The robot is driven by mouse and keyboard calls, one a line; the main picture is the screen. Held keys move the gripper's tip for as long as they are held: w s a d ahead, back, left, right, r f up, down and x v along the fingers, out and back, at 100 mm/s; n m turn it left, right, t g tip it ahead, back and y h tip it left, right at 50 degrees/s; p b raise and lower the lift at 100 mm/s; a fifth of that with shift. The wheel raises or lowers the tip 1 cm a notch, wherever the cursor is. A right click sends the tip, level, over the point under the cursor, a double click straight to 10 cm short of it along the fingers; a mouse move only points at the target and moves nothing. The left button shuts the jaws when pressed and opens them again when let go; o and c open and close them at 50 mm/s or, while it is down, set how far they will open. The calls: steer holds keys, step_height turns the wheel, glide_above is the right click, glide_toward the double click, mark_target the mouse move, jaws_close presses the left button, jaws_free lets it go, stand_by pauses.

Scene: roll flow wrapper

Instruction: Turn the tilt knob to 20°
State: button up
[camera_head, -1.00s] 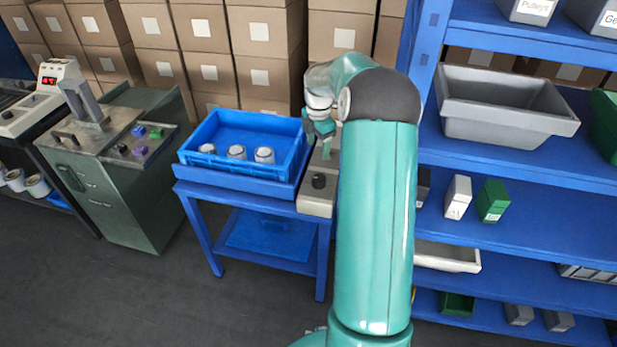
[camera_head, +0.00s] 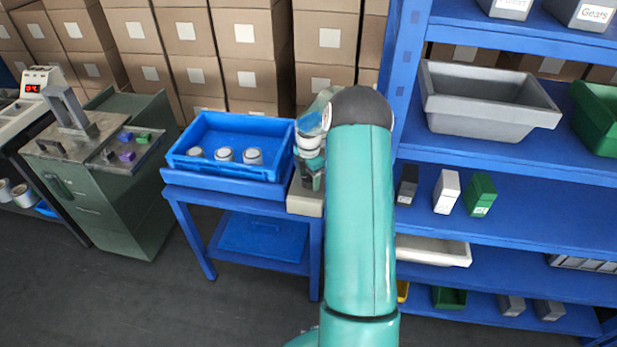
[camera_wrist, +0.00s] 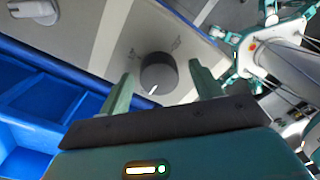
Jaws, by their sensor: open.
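The tilt knob (camera_wrist: 158,72) is a dark round knob on a beige-grey panel (camera_wrist: 110,45) in the wrist view. A short white mark on its rim points toward the bottom of the picture. Faint scale marks lie on the panel around it, too small to read. My gripper (camera_wrist: 162,69) is open, with one green finger on each side of the knob and a gap showing on both sides. In the head view, my gripper (camera_head: 312,178) is over the beige box (camera_head: 304,200) at the table's right end, and it hides the knob.
A blue tray (camera_head: 200,165) with white rolls stands left of the box on a blue table. A grey lever (camera_wrist: 34,9) is at the wrist view's top left. A blue shelf (camera_head: 510,150) with bins stands close on the right. Cartons (camera_head: 245,40) are stacked behind.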

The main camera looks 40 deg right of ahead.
steer(key=shift+f, duration=0.2)
steer(key=c, duration=1)
steer(key=shift+o, duration=0.2)
